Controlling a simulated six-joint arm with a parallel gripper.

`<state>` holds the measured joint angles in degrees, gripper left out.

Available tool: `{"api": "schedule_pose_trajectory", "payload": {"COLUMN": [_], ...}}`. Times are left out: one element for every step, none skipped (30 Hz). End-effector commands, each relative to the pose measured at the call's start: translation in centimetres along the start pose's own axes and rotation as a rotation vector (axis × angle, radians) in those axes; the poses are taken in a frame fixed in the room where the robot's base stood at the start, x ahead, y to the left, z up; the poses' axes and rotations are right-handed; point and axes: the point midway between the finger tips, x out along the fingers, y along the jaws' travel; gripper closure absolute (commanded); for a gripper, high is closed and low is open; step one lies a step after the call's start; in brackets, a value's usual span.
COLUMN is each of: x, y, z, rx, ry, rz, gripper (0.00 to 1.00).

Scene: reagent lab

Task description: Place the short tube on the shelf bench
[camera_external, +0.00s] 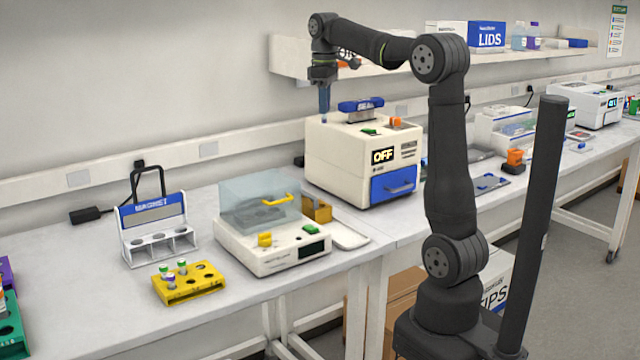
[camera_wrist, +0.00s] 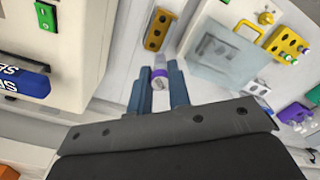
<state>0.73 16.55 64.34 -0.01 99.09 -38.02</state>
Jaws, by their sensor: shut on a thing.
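The wall shelf (camera_external: 288,70) runs behind and above the bench, partly hidden by my arm. The white bench top (camera_external: 110,300) stretches below.
The machine (camera_external: 345,165) has a blue handle on top. A centrifuge with a clear lid (camera_external: 260,205), a yellow rack (camera_external: 190,288) with several tubes and a MAGNET rack (camera_external: 158,240) stand to its left. The shelf's left end looks bare.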

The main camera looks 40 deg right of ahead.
Motion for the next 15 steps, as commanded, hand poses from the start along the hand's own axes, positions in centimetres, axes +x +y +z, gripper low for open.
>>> {"api": "schedule_pose_trajectory", "payload": {"x": [0.0, 0.0, 0.0, 0.0, 0.0, 0.0, 0.0, 0.0, 0.0, 0.0, 0.0, 0.0, 0.0, 0.0, 0.0], "y": [1.6, 2.4, 3.4, 4.0, 4.7, 5.6, 6.2, 6.8, 7.6, 8.1, 8.6, 9.2, 9.7, 10.1, 10.6], "z": [1.7, 2.6, 3.9, 4.8, 5.8, 7.0, 8.0, 9.0, 10.4, 11.4, 12.4, 13.8, 14.8, 15.9, 17.3], "rx": [0.046, 0.069, 0.099, 0.122, 0.145, 0.176, 0.199, 0.222, 0.253, 0.276, 0.299, 0.329, 0.353, 0.376, 0.407], "ry": [0.0, 0.0, 0.001, 0.001, 0.0, 0.0, 0.0, 0.0, 0.0, 0.0, 0.0, 0.0, 0.0, 0.0, 0.0], "rz": [0.0, 0.0, 0.001, 0.001, 0.0, 0.0, 0.0, 0.0, 0.0, 0.0, 0.0, 0.0, 0.001, 0.0, 0.0], "gripper": [1.0, 1.0, 1.0, 1.0, 1.0, 1.0, 1.0, 1.0, 1.0, 1.0, 1.0, 1.0, 1.0, 1.0, 1.0]}}
